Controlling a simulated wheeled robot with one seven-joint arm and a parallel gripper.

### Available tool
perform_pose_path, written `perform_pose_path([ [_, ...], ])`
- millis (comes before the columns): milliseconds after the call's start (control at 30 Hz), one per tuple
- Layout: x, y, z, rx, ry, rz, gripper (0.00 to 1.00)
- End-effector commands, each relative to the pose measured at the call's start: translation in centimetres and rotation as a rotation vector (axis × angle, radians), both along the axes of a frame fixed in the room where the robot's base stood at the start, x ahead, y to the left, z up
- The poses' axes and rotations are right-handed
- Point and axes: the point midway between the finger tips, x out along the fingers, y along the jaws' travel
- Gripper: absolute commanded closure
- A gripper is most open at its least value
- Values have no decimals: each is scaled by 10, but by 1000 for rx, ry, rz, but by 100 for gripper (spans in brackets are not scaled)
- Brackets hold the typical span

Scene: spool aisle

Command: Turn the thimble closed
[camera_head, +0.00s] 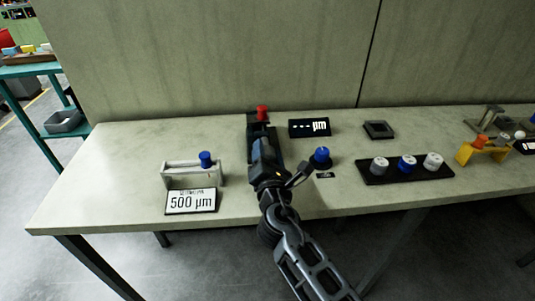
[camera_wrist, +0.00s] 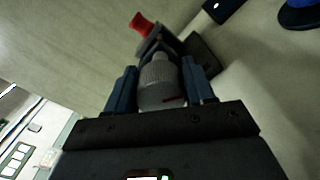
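The thimble (camera_wrist: 160,83) is a grey knurled cylinder with a red mark on its side, seen in the wrist view between the two blue fingers of my gripper (camera_wrist: 162,84). The fingers flank it closely on both sides; whether they press on it I cannot tell. Beyond it is a dark stand with a red knob (camera_wrist: 142,24). In the head view my gripper (camera_head: 259,145) reaches over the table toward this stand, whose red knob (camera_head: 262,112) shows at the back. The thimble is hidden there by my arm.
A display (camera_head: 309,127) reading "--- µm" stands right of the stand. A blue-topped piece (camera_head: 321,155) is close to my arm's right. A grey frame with a blue knob (camera_head: 206,158) and a "500 µm" sign (camera_head: 191,201) stand left. A black tray (camera_head: 405,175) holds several knobs.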

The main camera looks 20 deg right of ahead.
Motion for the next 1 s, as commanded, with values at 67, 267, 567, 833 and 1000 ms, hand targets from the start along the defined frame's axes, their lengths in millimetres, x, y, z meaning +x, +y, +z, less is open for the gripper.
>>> perform_pose_path([
  [67, 0, 0, 0, 0, 0, 0, 55],
  [267, 0, 0, 0, 0, 0, 0, 74],
  [567, 0, 0, -1, 26, -8, 0, 79],
  [833, 0, -1, -4, 162, -54, 0, 80],
  [1000, -1, -1, -4, 283, -93, -1, 80],
])
